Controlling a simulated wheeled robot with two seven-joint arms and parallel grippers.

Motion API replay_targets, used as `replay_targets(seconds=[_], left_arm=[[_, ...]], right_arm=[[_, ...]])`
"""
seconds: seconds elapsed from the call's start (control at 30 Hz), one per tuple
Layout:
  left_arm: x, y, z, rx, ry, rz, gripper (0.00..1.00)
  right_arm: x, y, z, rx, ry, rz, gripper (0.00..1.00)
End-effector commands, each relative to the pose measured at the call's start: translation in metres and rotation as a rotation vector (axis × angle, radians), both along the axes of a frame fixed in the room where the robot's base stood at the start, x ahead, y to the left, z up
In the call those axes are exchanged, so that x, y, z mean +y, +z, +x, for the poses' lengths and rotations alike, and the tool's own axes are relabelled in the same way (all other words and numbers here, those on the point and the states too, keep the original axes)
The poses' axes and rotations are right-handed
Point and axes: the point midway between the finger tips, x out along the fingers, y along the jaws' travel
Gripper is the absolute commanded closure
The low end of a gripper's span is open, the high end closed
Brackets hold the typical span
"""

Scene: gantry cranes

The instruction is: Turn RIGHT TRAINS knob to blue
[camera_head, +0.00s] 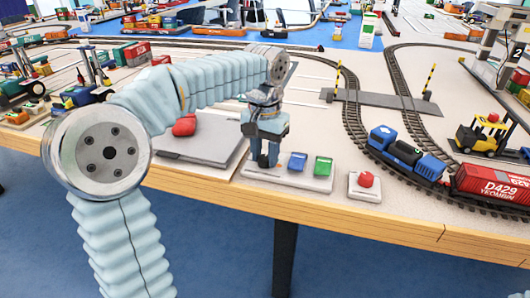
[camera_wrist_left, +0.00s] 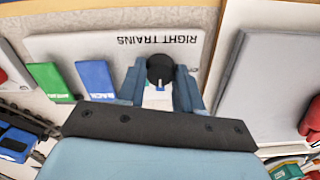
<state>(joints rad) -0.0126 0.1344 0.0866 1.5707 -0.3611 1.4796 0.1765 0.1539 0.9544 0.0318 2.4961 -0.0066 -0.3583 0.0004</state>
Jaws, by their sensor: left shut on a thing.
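The RIGHT TRAINS panel (camera_head: 301,184) is a white plate near the table's front edge. Its lettering reads upside down in the left wrist view (camera_wrist_left: 85,45). A dark round knob (camera_wrist_left: 160,68) sits on it, with a small pale mark on the side toward my wrist. A blue button (camera_head: 297,162) and a green button (camera_head: 323,167) stand beside the knob on the panel. My left gripper (camera_head: 267,160) points down over the panel, its blue fingers (camera_wrist_left: 160,86) on both sides of the knob and shut on it. The fingers hide most of the knob in the head view.
A red button on a white base (camera_head: 365,180) stands right of the panel. A grey plate (camera_head: 195,148) with a red object lies left. Tracks with a blue locomotive (camera_head: 408,152) and a red wagon (camera_head: 492,184) run at right. The wooden table edge is in front.

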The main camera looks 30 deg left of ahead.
Motion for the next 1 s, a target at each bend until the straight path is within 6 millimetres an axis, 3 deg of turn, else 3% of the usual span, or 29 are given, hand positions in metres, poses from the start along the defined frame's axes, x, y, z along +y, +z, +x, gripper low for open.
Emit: replay_targets(seconds=[0.5,0.53,0.7,1.0], left_arm=[[0.0001,0.0008,0.0004,-0.003,-0.020,0.000,0.96],[0.0001,0.0008,0.0004,-0.003,-0.020,0.000,0.64],[0.0001,0.0006,0.0002,-0.002,-0.019,0.000,0.40],[0.0000,0.0021,0.0002,-0.001,-0.019,0.000,0.40]], right_arm=[[0.0000,0.0001,0.0000,0.000,0.000,0.000,0.52],[0.0000,0.0002,0.0000,0.000,0.000,0.000,0.52],[0.0001,0.0001,0.0000,0.000,0.000,0.000,0.52],[0.0000,-0.0001,0.0000,0.000,0.000,0.000,0.52]])
